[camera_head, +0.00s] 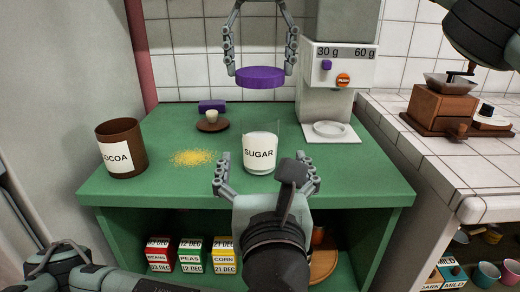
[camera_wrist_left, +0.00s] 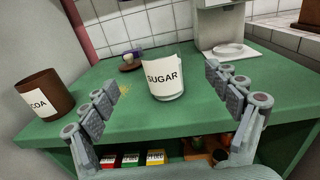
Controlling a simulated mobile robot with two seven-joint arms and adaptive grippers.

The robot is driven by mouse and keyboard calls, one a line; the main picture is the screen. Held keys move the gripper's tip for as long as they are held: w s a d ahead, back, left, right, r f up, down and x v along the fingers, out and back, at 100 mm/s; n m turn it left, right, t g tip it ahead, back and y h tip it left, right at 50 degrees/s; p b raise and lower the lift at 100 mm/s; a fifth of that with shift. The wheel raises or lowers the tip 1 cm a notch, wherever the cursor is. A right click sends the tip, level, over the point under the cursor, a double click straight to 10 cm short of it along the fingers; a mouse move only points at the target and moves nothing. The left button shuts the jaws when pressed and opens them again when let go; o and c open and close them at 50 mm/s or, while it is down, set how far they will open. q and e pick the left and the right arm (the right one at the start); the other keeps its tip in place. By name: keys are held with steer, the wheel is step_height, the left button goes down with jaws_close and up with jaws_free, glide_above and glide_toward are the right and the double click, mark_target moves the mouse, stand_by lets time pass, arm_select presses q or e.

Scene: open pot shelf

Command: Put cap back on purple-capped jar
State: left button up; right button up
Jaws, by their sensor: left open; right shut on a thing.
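A purple round cap (camera_head: 260,78) is held flat between the fingers of my right gripper (camera_head: 260,70), which hangs from the top of the head view. A clear jar labelled SUGAR (camera_head: 261,152) stands upright and uncapped on the green shelf top, below the cap and apart from it. The jar also shows in the left wrist view (camera_wrist_left: 163,77). My left gripper (camera_head: 263,160) is open at the near side of the jar. Its fingers are spread to the left and right, with the jar centred ahead of the gap in the left wrist view.
A brown COCOA jar (camera_head: 122,148) stands at left. Yellow powder (camera_head: 193,158), a brown knobbed lid (camera_head: 212,125) and a purple block (camera_head: 212,105) lie behind. A grey dispenser (camera_head: 335,90) stands back right. Labelled boxes (camera_head: 191,255) sit on the lower shelf. The right front top is clear.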

mark_target(261, 137)
arm_select(q)
steer(key=w, duration=1.1)
steer(key=shift+w+a, duration=0.3)
steer(key=c, duration=1.8)
arm_select(e)
steer(key=shift+f, duration=2.5)
steer(key=shift+f, duration=0.9)
steer(key=shift+f, duration=0.5)
